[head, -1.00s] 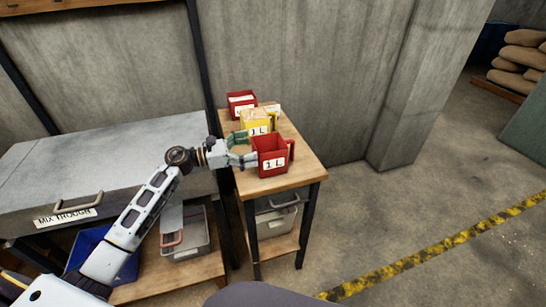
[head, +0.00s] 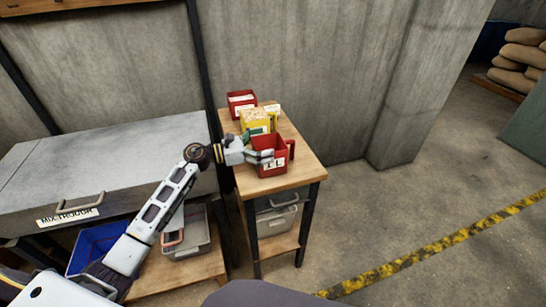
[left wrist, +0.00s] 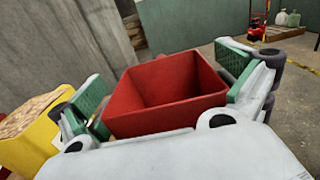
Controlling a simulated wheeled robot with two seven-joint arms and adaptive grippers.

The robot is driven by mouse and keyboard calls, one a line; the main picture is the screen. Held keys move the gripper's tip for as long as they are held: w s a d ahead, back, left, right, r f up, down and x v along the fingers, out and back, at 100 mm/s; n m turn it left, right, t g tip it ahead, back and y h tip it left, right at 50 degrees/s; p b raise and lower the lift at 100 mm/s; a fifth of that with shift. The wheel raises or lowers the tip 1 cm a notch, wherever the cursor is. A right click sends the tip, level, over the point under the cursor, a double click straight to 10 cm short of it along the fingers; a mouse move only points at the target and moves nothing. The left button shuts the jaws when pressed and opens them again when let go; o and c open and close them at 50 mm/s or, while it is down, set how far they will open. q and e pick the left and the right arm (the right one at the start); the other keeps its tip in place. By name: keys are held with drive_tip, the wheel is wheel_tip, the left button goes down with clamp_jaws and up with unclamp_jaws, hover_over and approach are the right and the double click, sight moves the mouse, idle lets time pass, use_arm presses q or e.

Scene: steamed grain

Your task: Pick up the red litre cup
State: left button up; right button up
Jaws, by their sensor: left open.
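The red litre cup (head: 279,166) stands on the small wooden table (head: 300,182), with a white "1 L" label and a handle on its right side. In the left wrist view the cup (left wrist: 165,95) sits between the two green-padded fingers of my left gripper (left wrist: 168,108). The left gripper (head: 262,148) is open around the cup. The cup looks empty inside. Part of its label and left side is hidden by a finger in the head view. My right gripper is not in view.
A yellow container (head: 257,121) holding grain stands just behind the cup, and it also shows in the left wrist view (left wrist: 30,135). A red box (head: 240,101) is at the table's back. A grey trough lid (head: 120,160) lies to the left. The table's front right corner is clear.

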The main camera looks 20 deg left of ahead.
use_arm(q)
drive_tip(key=shift+c, duration=0.3)
drive_tip(key=c, duration=1.1)
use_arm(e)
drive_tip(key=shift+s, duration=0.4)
use_arm(q)
drive_tip(key=shift+o, duration=0.2)
drive_tip(key=shift+r, duration=0.1)
wheel_tip(320, 180, up, 10)
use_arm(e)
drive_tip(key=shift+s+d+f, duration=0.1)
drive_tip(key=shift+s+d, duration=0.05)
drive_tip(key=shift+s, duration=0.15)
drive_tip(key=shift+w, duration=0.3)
